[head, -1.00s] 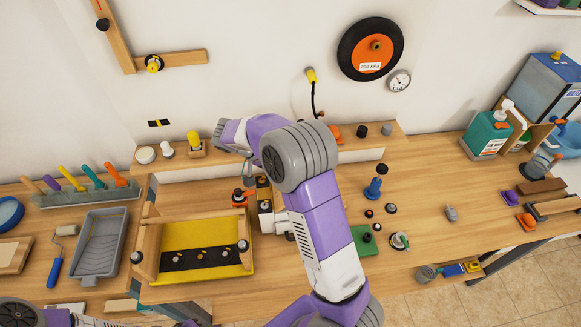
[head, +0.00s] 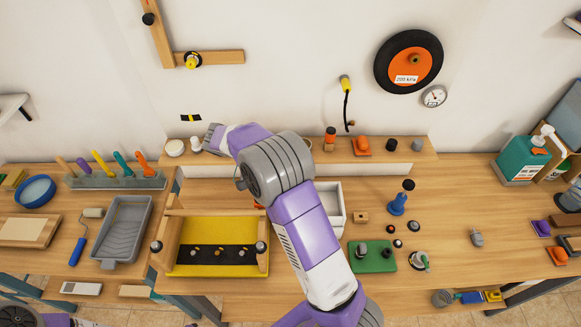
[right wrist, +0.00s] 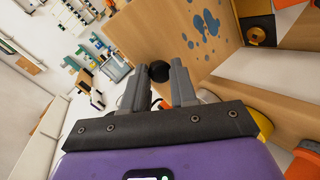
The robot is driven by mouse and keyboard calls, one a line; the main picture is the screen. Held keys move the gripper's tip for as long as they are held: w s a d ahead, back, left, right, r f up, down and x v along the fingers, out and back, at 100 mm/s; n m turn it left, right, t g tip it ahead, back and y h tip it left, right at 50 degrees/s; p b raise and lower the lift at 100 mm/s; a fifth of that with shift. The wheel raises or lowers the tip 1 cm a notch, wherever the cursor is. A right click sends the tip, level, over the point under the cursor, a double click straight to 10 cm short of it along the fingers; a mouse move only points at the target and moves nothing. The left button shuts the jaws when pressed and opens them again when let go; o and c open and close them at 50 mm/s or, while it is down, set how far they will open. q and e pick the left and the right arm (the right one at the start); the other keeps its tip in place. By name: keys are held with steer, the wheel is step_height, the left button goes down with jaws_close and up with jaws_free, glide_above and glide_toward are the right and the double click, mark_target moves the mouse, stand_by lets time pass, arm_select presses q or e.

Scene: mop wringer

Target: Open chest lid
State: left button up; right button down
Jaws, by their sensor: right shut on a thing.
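In the right wrist view my right gripper (right wrist: 160,90) is shut on a round black knob (right wrist: 159,71). A wooden panel (right wrist: 205,32) with blue blotches lies just beyond the knob; I cannot tell whether it is the chest lid. In the head view my right arm reaches across the bench, and its gripper is hidden behind my own arm links. A white open-topped box (head: 339,222) shows partly just right of the arm; I cannot tell whether it is the chest. My left gripper is outside the views; only part of that arm shows at the lower left.
A yellow tray (head: 215,268) in a wooden frame and a grey paint tray (head: 125,232) stand left of the arm. A green block (head: 372,257) and a blue plunger-like tool (head: 397,204) stand to the right. A shelf (head: 400,150) runs along the wall behind.

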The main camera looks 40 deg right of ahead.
steer(key=shift+s+a+f, duration=0.1)
steer(key=shift+a+f, duration=0.2)
steer(key=shift+f, duration=0.35)
steer(key=c, duration=1.2)
jaws_free()
steer(key=shift+c, duration=0.2)
steer(key=o, duration=0.4)
steer(key=shift+w+d, duration=0.2)
steer(key=shift+w, duration=0.05)
steer(key=shift+c, duration=0.2)
steer(key=shift+r, duration=0.1)
steer(key=v, duration=0.7)
steer(key=shift+a+r, duration=0.15)
steer(key=shift+r, duration=0.05)
